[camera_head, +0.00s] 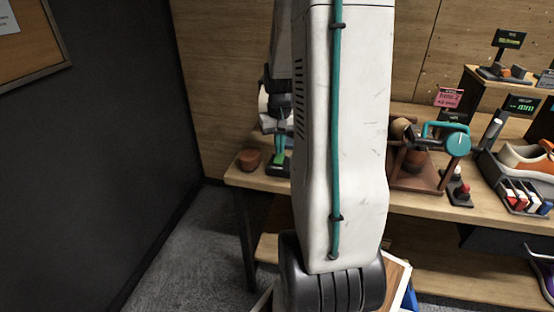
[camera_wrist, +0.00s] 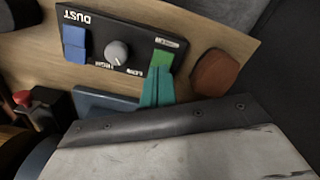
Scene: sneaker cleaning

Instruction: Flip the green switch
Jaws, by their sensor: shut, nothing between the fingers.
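The green switch (camera_wrist: 162,59) sits at one end of a dark control panel (camera_wrist: 98,36) marked DUST, which shows upside down in the wrist view. My gripper (camera_wrist: 157,78) has its teal fingers shut and empty. Their tips overlap the near edge of the green switch; I cannot tell if they touch it. In the head view my gripper (camera_head: 279,149) points down just over the green switch (camera_head: 277,160), at the left end of the workbench. My arm hides most of the panel there.
The panel also bears a grey knob (camera_wrist: 117,52) and a blue switch (camera_wrist: 74,43). A reddish-brown pot (camera_head: 250,159) stands close beside the green switch. On the workbench (camera_head: 425,203), a wooden stand with a teal clamp (camera_head: 457,143) and an orange-and-white sneaker (camera_head: 528,158) stand to the right.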

